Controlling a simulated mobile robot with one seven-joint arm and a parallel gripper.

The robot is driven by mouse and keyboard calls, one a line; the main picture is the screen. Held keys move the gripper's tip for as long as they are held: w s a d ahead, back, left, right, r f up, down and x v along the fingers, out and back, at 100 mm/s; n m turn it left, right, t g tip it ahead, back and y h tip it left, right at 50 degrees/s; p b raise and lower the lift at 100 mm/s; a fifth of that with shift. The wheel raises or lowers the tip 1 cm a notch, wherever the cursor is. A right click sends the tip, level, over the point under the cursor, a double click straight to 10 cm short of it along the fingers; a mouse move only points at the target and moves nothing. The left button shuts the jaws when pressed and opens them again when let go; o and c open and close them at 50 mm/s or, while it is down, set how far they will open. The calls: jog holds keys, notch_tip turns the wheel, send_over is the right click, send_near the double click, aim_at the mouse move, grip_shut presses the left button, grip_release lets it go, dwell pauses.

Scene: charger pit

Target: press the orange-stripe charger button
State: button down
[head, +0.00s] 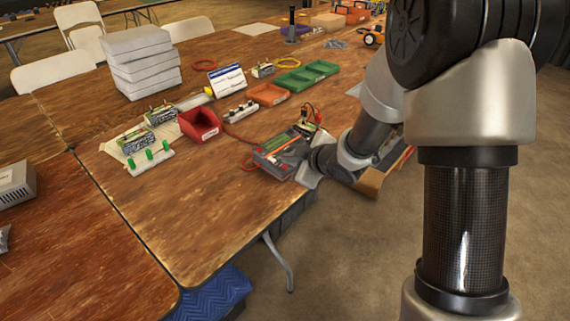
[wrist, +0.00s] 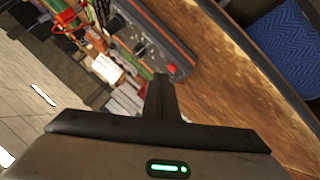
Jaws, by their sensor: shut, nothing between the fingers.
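The orange-stripe charger (head: 268,158) is a dark grey box near the table's front right edge in the head view. In the wrist view the charger (wrist: 135,30) lies at a slant, with an orange stripe along one long edge. A round red button (wrist: 172,68) shows near its lower end. My gripper (wrist: 160,80) is shut and empty. In the wrist view its fingertips appear just left of and below the red button; I cannot tell whether they touch the charger. In the head view my arm hides much of the gripper and part of the charger.
Red and black clips (head: 312,112) stand behind the charger. Circuit boards (head: 137,140) sit at left. The table front (head: 185,215) is bare.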

jog(key=shift+r, duration=0.15)
jog(key=r+p, duration=0.2)
jog(key=r, duration=0.1)
jog(key=r+p, duration=0.1)
jog(key=p, duration=0.1)
jog(key=shift+s+d+r, duration=0.3)
jog(key=shift+d+r, duration=0.05)
dwell(0.7)
jog(key=s+d+r+m+h, duration=0.4)
jog(key=d+r, duration=0.3)
jog(key=d, duration=0.1)
jog(key=s+d+r+m+h, duration=0.3)
jog(key=s+d+r+m, duration=0.2)
jog(key=d+r, duration=0.2)
jog(key=s+r+m+g, duration=0.3)
jog(key=s+m, duration=0.3)
jog(key=s, duration=1.6)
notch_tip(320, 180, up, 21)
jog(key=p, duration=2.1)
jog(key=shift+w+d+f, duration=0.15)
jog(key=shift+w+d, duration=0.25)
